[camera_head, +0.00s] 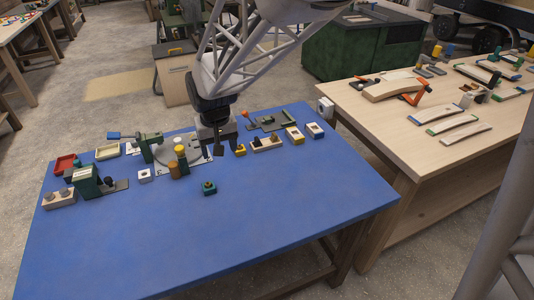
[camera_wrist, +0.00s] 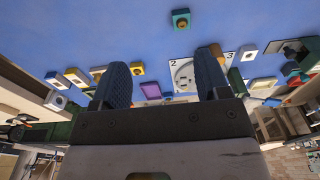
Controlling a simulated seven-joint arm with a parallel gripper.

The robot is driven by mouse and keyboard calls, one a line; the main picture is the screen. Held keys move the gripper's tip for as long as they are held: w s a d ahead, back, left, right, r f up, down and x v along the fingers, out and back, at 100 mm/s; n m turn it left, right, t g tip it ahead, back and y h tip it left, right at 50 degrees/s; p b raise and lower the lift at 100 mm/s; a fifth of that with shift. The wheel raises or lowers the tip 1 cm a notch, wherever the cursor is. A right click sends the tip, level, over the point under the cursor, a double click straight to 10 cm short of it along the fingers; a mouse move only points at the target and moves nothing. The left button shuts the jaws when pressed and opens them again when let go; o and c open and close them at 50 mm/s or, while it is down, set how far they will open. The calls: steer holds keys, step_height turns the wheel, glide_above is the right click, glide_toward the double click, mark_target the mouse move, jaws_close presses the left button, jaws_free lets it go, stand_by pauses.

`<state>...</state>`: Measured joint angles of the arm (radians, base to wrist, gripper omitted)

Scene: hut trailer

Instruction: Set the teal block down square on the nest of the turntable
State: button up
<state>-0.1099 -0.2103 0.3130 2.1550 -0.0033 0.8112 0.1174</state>
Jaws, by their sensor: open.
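The teal block (camera_head: 209,188) sits alone on the blue table, in front of the turntable and a little to its right. It also shows at the top of the wrist view (camera_wrist: 181,19), with a lighter spot on its top. The turntable (camera_head: 190,157) is a grey disc on a white plate, partly hidden by the things around it. In the wrist view its disc (camera_wrist: 184,76) shows beside the numbers 2 and 3, partly behind a finger. My gripper (camera_head: 217,150) is open and empty, above the table just right of the turntable. Its two fingers (camera_wrist: 163,58) stand wide apart.
A green box (camera_head: 84,182) and trays stand left. Several blocks (camera_head: 294,135) line the back right. The front of the blue table (camera_head: 220,245) is clear. A wooden bench (camera_head: 440,120) stands right.

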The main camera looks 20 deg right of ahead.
steer(key=s+d+r, duration=0.2)
steer(key=s+r, duration=0.1)
steer(key=s, duration=0.5)
steer(key=s+d+r+t, duration=0.1)
steer(key=s+d+r, duration=0.1)
steer(key=s, duration=0.6)
steer(key=s+d+r, duration=0.2)
steer(key=s+r, duration=0.1)
steer(key=s, duration=0.5)
steer(key=shift+d+r+t, duration=0.15)
steer(key=shift+r+t, duration=0.25)
steer(key=shift+o, duration=0.5)
